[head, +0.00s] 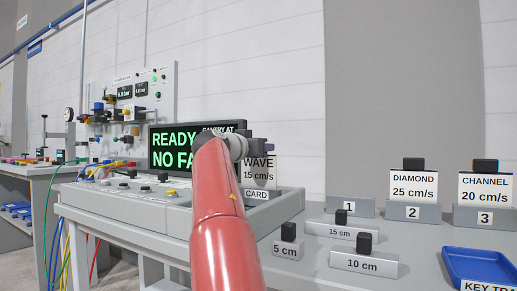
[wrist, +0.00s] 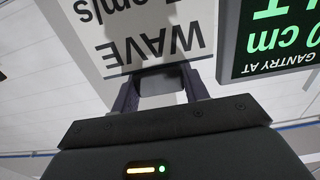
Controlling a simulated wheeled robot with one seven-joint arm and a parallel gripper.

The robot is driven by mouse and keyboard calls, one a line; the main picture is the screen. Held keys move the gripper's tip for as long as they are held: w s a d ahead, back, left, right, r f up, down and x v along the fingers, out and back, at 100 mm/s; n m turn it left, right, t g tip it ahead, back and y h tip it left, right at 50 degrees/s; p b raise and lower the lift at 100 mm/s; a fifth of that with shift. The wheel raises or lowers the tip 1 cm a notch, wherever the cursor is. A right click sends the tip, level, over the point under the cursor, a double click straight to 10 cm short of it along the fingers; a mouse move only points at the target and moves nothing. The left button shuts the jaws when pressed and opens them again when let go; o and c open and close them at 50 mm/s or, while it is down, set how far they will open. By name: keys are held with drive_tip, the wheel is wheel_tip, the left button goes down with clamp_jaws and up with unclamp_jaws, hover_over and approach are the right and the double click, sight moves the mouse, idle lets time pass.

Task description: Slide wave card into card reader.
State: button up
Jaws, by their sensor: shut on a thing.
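The white wave card (head: 259,171), marked "WAVE 15 cm/s", stands upright at the card reader (head: 257,195), labelled "CARD", on the right of the console. My arm hides the card's left side. I cannot tell whether its lower edge is inside the slot or just above it. My gripper (head: 262,147) is at the card's top, mostly hidden behind my red arm. In the wrist view, my gripper (wrist: 160,84) is shut on the dark grip block of the wave card (wrist: 145,35), which appears upside down.
A screen (head: 170,149) reading "READY" stands close left of the card. Right of the console are empty stand 1 (head: 338,207), the diamond card (head: 413,185) in stand 2, the channel card (head: 485,188) in stand 3, knobbed blocks (head: 363,262) and a blue tray (head: 480,264).

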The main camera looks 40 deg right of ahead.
drive_tip(key=shift+f+b, duration=0.5)
drive_tip(key=shift+f, duration=0.1)
drive_tip(key=o, duration=1.3)
